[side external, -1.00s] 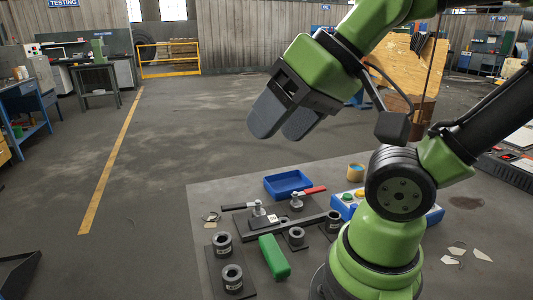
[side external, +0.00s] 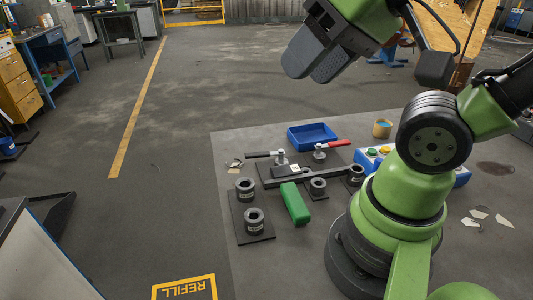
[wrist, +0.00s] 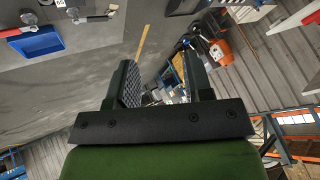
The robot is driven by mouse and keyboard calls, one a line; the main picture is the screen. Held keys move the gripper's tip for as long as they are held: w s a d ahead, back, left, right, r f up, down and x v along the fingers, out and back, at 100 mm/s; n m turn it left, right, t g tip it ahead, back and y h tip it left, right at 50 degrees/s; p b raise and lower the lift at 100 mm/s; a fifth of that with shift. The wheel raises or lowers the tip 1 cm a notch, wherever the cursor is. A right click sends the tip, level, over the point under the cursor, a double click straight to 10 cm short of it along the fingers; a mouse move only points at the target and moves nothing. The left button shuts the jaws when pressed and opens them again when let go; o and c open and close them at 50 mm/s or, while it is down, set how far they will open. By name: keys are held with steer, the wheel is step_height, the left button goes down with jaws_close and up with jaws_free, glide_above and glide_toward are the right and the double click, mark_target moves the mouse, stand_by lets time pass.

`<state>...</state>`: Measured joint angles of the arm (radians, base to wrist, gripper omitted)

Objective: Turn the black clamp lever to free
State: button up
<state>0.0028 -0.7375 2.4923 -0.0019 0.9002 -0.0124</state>
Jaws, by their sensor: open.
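The black clamp lever (side external: 261,154) lies near level, pointing left from its metal clamp (side external: 281,160) on the dark fixture plate in the side view. It also shows at the top of the wrist view (wrist: 96,19). A red clamp lever (side external: 333,144) points right from a second clamp beside it. My gripper (side external: 312,62) hangs in the air well above the fixture, apart from both levers. In the wrist view its two fingers (wrist: 163,80) are spread with nothing between them.
A blue tray (side external: 312,136) sits behind the levers. A green block (side external: 295,204) and several dark ring parts (side external: 245,190) stand in front. A button box (side external: 372,153) is to the right, beside my base. The table's (side external: 270,270) front left is clear.

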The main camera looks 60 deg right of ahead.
steer(key=w+d+f+n+g+h, duration=0.1)
steer(key=w+d+n+g, duration=0.2)
steer(key=w, duration=0.5)
steer(key=n+g+h, duration=0.1)
steer(key=n+g, duration=0.3)
steer(key=n, duration=0.5)
glide_above(256, 153)
step_height(256, 153, down, 18)
steer(key=r, duration=0.1)
step_height(256, 153, down, 10)
steer(key=shift+a+r, duration=0.1)
steer(key=shift+r, duration=0.05)
jaws_close()
